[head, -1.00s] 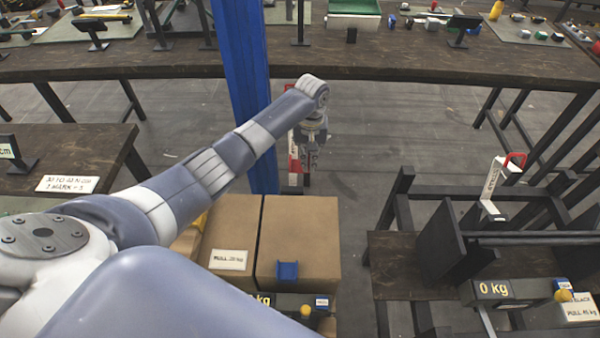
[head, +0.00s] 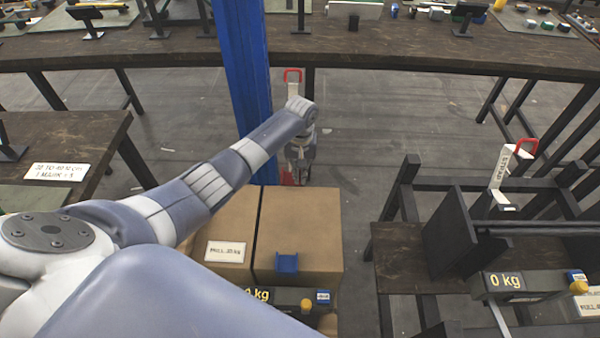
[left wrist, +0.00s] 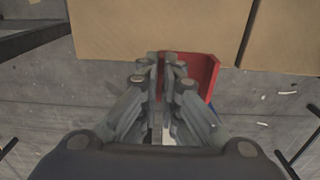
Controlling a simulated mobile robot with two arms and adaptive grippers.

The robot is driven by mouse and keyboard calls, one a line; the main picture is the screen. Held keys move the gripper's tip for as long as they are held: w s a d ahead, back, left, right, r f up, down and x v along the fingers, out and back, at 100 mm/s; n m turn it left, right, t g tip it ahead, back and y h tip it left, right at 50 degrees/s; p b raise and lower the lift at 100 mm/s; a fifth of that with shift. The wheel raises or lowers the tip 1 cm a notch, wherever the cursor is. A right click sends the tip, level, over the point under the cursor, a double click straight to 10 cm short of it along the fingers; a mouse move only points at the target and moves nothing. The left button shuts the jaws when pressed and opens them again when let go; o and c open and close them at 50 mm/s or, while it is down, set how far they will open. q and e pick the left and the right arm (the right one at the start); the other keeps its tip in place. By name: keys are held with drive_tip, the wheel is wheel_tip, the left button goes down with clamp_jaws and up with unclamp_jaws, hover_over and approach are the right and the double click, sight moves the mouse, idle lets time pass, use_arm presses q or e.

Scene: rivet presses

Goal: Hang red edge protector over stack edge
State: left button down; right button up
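The red edge protector (left wrist: 207,72) shows in the left wrist view, by the fingertips of my left gripper (left wrist: 165,68). The fingers are close together and appear shut on its left part, which they partly hide. Its upper end overlaps the edge of the cardboard stack in that view; I cannot tell whether they touch. In the head view my left gripper (head: 301,165) is just beyond the far edge of the stack of brown boxes (head: 300,225), with a little red of the protector (head: 287,178) below it. My right gripper is not in view.
A blue post (head: 243,90) stands close beside my left arm. A white device with a red handle (head: 292,75) shows behind the wrist. A dark frame (head: 455,230) with another red-handled device (head: 508,165) stands right. A long table (head: 400,55) crosses the back.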

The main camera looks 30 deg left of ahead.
sight(300, 191)
use_arm(q)
wheel_tip(300, 191, down, 3)
drive_tip(key=shift+r+b, duration=0.1)
drive_tip(key=shift+b, duration=1.15)
drive_tip(key=shift+f+b, duration=0.55)
drive_tip(key=shift+f, duration=0.6)
drive_tip(key=shift+s+d+p, duration=0.1)
drive_tip(key=shift+s+p, duration=0.1)
drive_tip(key=shift+p, duration=0.25)
drive_tip(key=shift+f, duration=0.1)
drive_tip(key=c, duration=1.7)
unclamp_jaws()
